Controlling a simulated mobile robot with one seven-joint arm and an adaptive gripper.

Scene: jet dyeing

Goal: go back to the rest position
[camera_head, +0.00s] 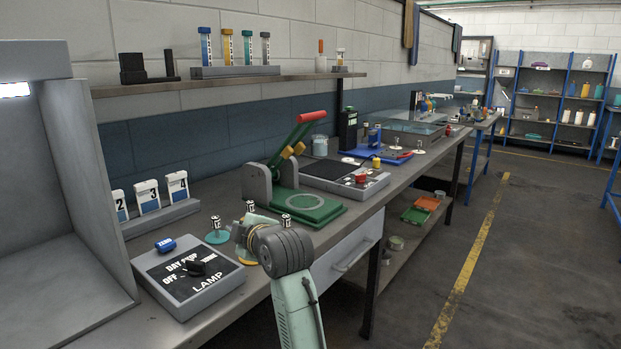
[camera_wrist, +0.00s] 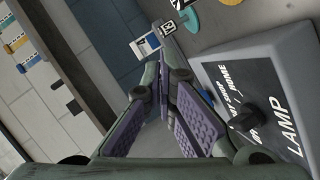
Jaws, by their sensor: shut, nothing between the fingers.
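My gripper (camera_wrist: 165,95) shows in the wrist view with its purple-padded fingers closed together at the tips and nothing between them. In the head view my arm reaches up from the bottom, and its end is over the bench just right of the lamp control box; the fingers are largely hidden there behind my wrist. The lamp control box (camera_head: 190,275) has a dark label plate, a black knob (camera_head: 205,267) and a blue block (camera_head: 165,244) on top. The box also shows at the right in the wrist view (camera_wrist: 225,65), beside my fingers.
Numbered cards (camera_head: 149,196) stand in a holder behind the box. Small weight-like pieces on coloured discs (camera_head: 217,237) stand near my gripper. A green press with a red handle (camera_head: 312,116) and a grey device (camera_head: 342,178) are farther along the bench. A grey booth (camera_head: 75,170) is at left.

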